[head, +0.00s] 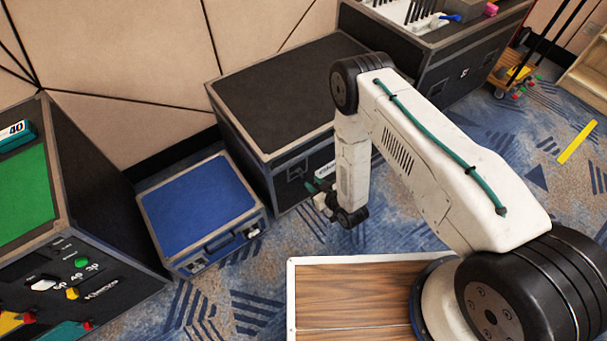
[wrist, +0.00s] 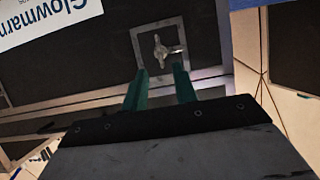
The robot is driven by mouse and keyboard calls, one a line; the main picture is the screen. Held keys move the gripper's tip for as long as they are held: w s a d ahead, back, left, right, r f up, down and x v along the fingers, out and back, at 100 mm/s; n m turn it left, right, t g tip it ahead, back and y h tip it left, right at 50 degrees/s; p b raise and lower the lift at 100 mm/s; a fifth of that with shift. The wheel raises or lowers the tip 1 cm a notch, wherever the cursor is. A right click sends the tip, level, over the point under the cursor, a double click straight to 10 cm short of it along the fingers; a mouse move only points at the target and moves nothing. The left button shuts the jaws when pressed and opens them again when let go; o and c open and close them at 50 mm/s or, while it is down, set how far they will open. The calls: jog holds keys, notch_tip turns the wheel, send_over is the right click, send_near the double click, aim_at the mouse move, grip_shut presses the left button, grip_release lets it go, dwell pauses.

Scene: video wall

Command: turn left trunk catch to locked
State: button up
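The black trunk (head: 285,95) with grey edges stands in the middle of the head view. Its left catch (head: 294,170) is small on the front face there. In the wrist view a catch (wrist: 163,50) shows as a silver winged knob in a square metal plate; whether it is locked I cannot tell. My gripper (head: 321,192) is in front of the trunk's front face. In the wrist view its two teal fingers (wrist: 160,77) are apart with nothing between them. Their tips reach the plate's lower edge in the picture, near the knob; contact cannot be told.
A white label (wrist: 45,22) is beside the catch. A blue-topped case (head: 200,203) stands left of the trunk, and a panelled cabinet (head: 95,200) farther left. Another black case (head: 450,60) stands behind my arm at right. Patterned carpet (head: 400,225) is open in front of the trunk.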

aim_at(300, 172)
jog(key=x, duration=0.7)
jog(key=shift+w+a, duration=0.2)
jog(key=shift+w, duration=0.1)
jog(key=shift+r, duration=0.1)
grip_shut()
